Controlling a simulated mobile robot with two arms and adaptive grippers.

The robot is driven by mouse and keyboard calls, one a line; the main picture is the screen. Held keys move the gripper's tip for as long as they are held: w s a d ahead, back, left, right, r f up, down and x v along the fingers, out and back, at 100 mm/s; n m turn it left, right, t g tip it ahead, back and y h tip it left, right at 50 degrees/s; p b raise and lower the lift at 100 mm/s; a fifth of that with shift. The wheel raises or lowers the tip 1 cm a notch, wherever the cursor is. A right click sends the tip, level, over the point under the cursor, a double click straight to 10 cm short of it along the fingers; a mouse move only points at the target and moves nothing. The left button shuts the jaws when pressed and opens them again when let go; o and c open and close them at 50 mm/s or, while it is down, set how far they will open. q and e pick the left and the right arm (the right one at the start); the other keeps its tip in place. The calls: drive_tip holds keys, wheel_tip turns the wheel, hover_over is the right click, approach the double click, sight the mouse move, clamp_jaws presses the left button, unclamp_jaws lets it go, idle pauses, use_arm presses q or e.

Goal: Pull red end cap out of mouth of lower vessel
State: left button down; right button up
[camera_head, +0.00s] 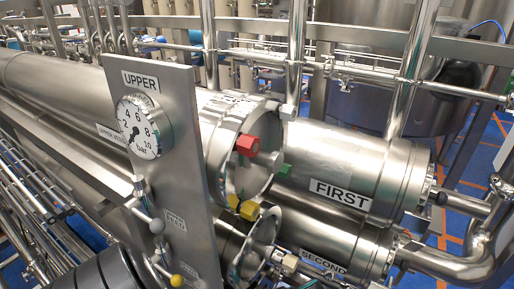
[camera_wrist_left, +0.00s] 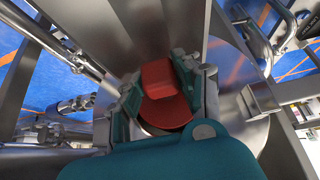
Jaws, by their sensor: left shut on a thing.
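In the left wrist view my left gripper (camera_wrist_left: 160,88) has its teal fingers closed on both sides of the block-shaped grip of a red end cap (camera_wrist_left: 158,78). The cap's round red disc shows below the grip, with steel around it. I cannot tell whether the cap sits in a mouth or is clear of it. In the head view the lower vessel (camera_head: 325,245), labelled SECOND, has its round steel mouth ring (camera_head: 233,268) below the upper vessel, partly hidden by the gauge panel. Neither gripper is recognisable there. My right gripper is not in view.
The upper vessel (camera_head: 345,165), labelled FIRST, has a red knob-like part (camera_head: 247,145) at its mouth. Yellow parts (camera_head: 249,210) sit between the vessels. The steel panel (camera_head: 160,100) with a pressure gauge (camera_head: 138,127) and small levers stands in front. Pipes crowd both sides.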

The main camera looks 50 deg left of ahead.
use_arm(q)
drive_tip(key=shift+d, duration=0.1)
drive_tip(key=shift+w+d, duration=0.2)
drive_tip(key=shift+d, duration=0.3)
drive_tip(key=shift+w+d, duration=0.15)
drive_tip(key=shift+d, duration=0.35)
drive_tip(key=shift+w+d+b, duration=0.25)
drive_tip(key=shift+d+b, duration=0.05)
drive_tip(key=shift+d, duration=0.5)
drive_tip(key=shift+w+d+b, duration=0.2)
drive_tip(key=shift+d, duration=0.55)
drive_tip(key=shift+w+d+b, duration=0.15)
drive_tip(key=shift+w+d, duration=0.1)
drive_tip(key=shift+d, duration=0.45)
drive_tip(key=shift+w+d+b, duration=0.2)
drive_tip(key=shift+d, duration=0.55)
drive_tip(key=shift+w+d+b, duration=0.2)
drive_tip(key=shift+d, duration=0.4)
drive_tip(key=shift+w+d+b, duration=0.2)
drive_tip(key=shift+d, duration=0.5)
drive_tip(key=shift+w, duration=0.1)
